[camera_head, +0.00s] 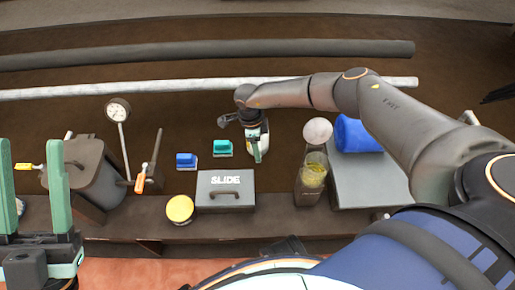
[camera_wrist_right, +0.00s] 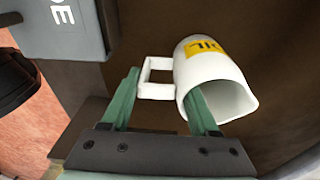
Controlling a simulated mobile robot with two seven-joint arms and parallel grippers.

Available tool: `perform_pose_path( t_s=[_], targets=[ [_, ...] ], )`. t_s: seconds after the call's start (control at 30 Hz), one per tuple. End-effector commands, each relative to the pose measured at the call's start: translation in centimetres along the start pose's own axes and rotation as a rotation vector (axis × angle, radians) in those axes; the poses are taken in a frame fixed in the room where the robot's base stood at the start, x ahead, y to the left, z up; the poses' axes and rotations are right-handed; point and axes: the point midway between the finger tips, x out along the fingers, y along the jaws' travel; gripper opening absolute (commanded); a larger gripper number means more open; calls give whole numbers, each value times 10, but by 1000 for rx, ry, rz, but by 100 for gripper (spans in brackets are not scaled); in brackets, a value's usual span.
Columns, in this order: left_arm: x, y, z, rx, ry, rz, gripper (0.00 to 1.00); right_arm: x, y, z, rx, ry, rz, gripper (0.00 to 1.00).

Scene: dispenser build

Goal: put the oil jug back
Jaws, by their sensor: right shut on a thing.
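The white oil jug (camera_head: 264,135) is in my right gripper (camera_head: 255,150), behind the grey SLIDE box, and is partly hidden by the gripper in the head view. In the right wrist view the jug (camera_wrist_right: 212,75) has a yellow label and lies tilted in the picture. Its square handle (camera_wrist_right: 155,78) sits between the green fingers (camera_wrist_right: 160,105), and one finger overlaps the jug's mouth. Whether its base touches a surface is not clear. My left gripper (camera_head: 32,190) is open and empty at the far left.
The SLIDE box (camera_head: 225,190) stands in the middle of the brown bench. Blue (camera_head: 186,161) and teal (camera_head: 222,148) blocks lie behind it. A yellow round thing (camera_head: 180,208) is left of it. A glass with yellow contents (camera_head: 314,174) and a blue roll (camera_head: 356,134) stand right.

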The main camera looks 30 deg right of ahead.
Motion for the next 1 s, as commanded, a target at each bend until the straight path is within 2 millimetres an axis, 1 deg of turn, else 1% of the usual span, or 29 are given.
perform_pose_path(
  t_s=[0.2,0.33,0.37,0.6,0.63,0.87,0.97,1.0],
  targets=[
    [0,1,0,2,1,10,50,-1,0,0,0,0,-1,0],
    [-2,3,2,3,1,11,50,3,0,0,0,0,0,0],
    [-2,3,2,3,1,11,50,3,0,0,0,0,0,62],
    [-2,2,1,3,2,11,50,2,0,0,0,0,0,89],
    [-2,2,1,3,2,11,50,2,0,0,0,0,0,91],
    [-1,1,0,2,3,5,50,2,0,0,0,0,0,91],
    [3,0,-3,1,4,3,50,-4,0,0,0,0,-1,91],
    [4,-1,-4,2,5,3,50,-9,0,0,0,-1,-1,91]
  ],
)
